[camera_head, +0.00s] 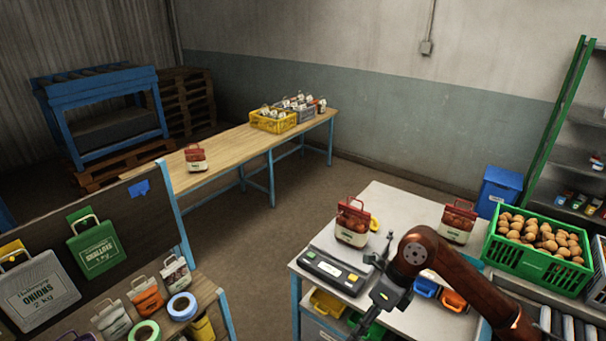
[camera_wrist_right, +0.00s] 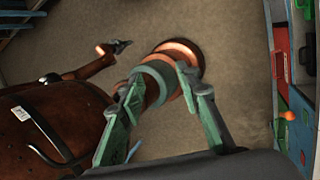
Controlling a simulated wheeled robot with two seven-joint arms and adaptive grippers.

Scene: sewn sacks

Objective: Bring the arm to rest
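My right arm comes in from the right in the head view, over the pale worktable (camera_head: 408,320). Its gripper (camera_head: 376,262) is beside the scale and looks empty. In the right wrist view its two green fingers (camera_wrist_right: 160,76) are spread apart, with nothing held between them. Parts of my own body and the floor show beyond them. My left arm appears small at the upper left of the wrist view; its gripper (camera_wrist_right: 120,46) is too small to tell open from shut.
A red-topped sack (camera_head: 352,226) stands at the scale (camera_head: 332,270). Another sack (camera_head: 457,224) stands near the green crate (camera_head: 536,262) of potatoes or onions. A third sack (camera_head: 195,158) is on the long wooden table (camera_head: 235,150). Clear floor lies between the tables.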

